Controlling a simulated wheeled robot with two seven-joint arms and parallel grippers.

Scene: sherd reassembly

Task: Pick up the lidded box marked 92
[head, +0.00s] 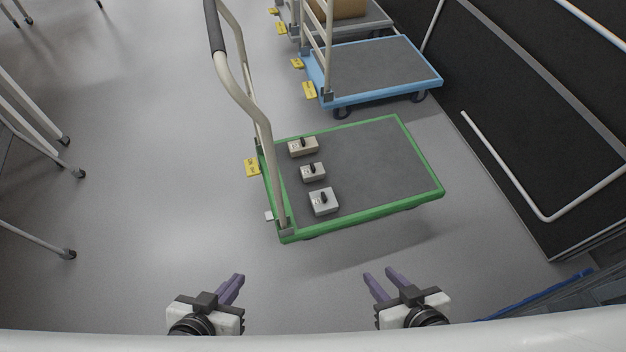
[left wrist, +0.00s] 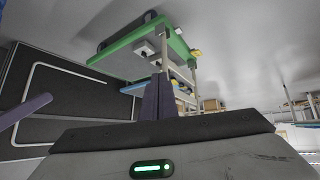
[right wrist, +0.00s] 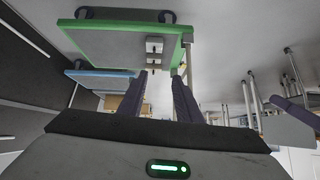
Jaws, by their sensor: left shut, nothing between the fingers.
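Three small lidded boxes with dark knobs stand in a row on the left part of a green-edged cart: a beige far box (head: 303,148), a middle box (head: 312,174) and a pale grey near box (head: 323,203). Their markings are too small to read, so I cannot tell which is 92. My left gripper (head: 234,284) is shut and empty, in front of the cart and well apart from it. My right gripper (head: 383,278) is open and empty, also short of the cart. Its parted fingers (right wrist: 162,95) show in the right wrist view.
The green cart (head: 390,160) has a bare deck to the right of the boxes and a tall handle (head: 245,90) on its left. A blue cart (head: 385,70) stands behind it. Black panels with white rails (head: 545,130) line the right. Floor between grippers and cart is clear.

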